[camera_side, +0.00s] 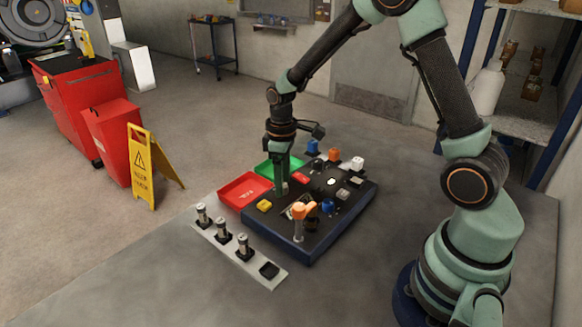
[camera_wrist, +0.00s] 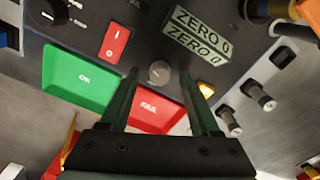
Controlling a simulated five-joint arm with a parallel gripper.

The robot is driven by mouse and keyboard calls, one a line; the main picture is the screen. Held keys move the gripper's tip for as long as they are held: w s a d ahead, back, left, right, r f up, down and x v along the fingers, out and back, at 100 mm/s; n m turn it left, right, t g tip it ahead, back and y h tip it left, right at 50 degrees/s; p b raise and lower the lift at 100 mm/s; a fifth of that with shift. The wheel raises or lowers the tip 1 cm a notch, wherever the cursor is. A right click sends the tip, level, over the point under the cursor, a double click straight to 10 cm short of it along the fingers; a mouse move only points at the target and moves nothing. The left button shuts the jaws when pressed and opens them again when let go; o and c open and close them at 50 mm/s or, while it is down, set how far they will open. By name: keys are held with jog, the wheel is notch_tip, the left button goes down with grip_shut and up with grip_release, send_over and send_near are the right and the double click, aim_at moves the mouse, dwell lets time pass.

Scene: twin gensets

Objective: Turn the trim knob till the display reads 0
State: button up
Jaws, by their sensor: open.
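The trim knob (camera_wrist: 158,73) is a small round grey knob on the dark panel. In the wrist view it lies between the fingertips of my gripper (camera_wrist: 159,76), with a visible gap on each side. The fingers are open and hold nothing. In the side view my gripper (camera_side: 282,188) points down at the panel and largely hides the knob. The display (camera_wrist: 203,36) is a pale green plate in the wrist view. It shows two lines, and both seem to read "ZERO 0". In the side view the display is too small to read.
A green OK tray (camera_wrist: 82,80) and a red FAIL tray (camera_wrist: 157,112) adjoin the panel. A red rocker switch (camera_wrist: 116,42) and a yellow button (camera_side: 264,206) are near the knob. An orange-handled part (camera_side: 304,211) rises at the front. A strip (camera_side: 269,281) carries several cylinders.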

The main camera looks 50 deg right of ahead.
notch_tip(320, 180, up, 12)
jog(key=shift+f, duration=0.15)
dwell(0.5)
jog(key=s+a+r+m+t, duration=0.1)
jog(key=s+r+m+t, duration=0.1)
jog(key=s, duration=0.4)
jog(key=s+a+r+m+t, duration=0.2)
jog(key=s+r+m+t, duration=0.1)
jog(key=s+r, duration=0.2)
jog(key=shift+s+a+r+t, duration=0.25)
jog(key=shift+s+t, duration=0.05)
jog(key=shift+s, duration=0.65)
